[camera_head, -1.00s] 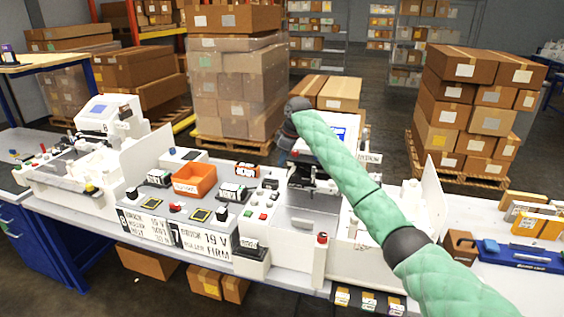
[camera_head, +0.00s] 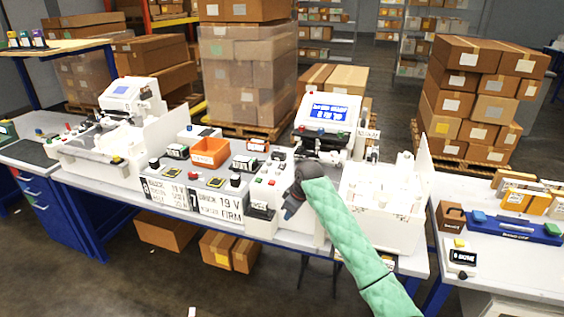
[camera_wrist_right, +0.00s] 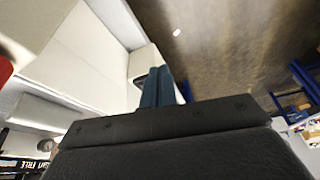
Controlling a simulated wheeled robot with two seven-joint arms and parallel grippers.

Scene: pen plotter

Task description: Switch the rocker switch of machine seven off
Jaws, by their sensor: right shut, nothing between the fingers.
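A white machine with a blue screen (camera_head: 335,112) stands behind the bench front, right of centre. A placard with a 7 (camera_head: 215,203) is on the bench front to its left. My right gripper (camera_head: 290,207) is low at the machine's front; its arm covers part of the front. In the right wrist view the dark blue fingers (camera_wrist_right: 157,88) are together, empty, beside a pale box end. A small dark patch behind the fingers may be the rocker switch; I cannot tell its position or whether they touch it. My left gripper is not in view.
An orange bin (camera_head: 210,152) and small devices sit left of the machine. Another white machine (camera_head: 130,100) stands further left. A red part (camera_wrist_right: 5,66) shows at the wrist view's left edge. A side table (camera_head: 500,255) with a blue tool stands at right.

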